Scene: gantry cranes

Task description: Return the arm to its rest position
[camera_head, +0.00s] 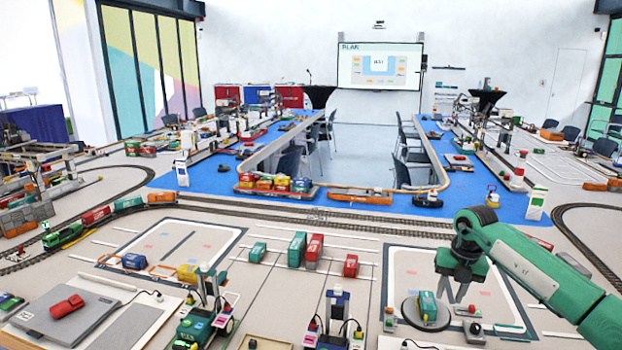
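My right arm, green, comes in from the right edge. My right gripper (454,292) points down over the white-outlined mat (405,262) at the right front. Its two grey fingers stand apart with nothing visible between them. A small green and yellow toy vehicle (427,306) sits on a dark round disc (410,312) just left of and below the fingertips. The gripper looks apart from it, though the exact height is hard to tell. My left arm and gripper are not in view.
Small machines (202,316) stand along the front edge. Toy containers, one red (314,248), stand in the middle. Train tracks (330,218) cross behind them, with a green locomotive (63,235) at left. A small control box (473,327) lies right of the disc.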

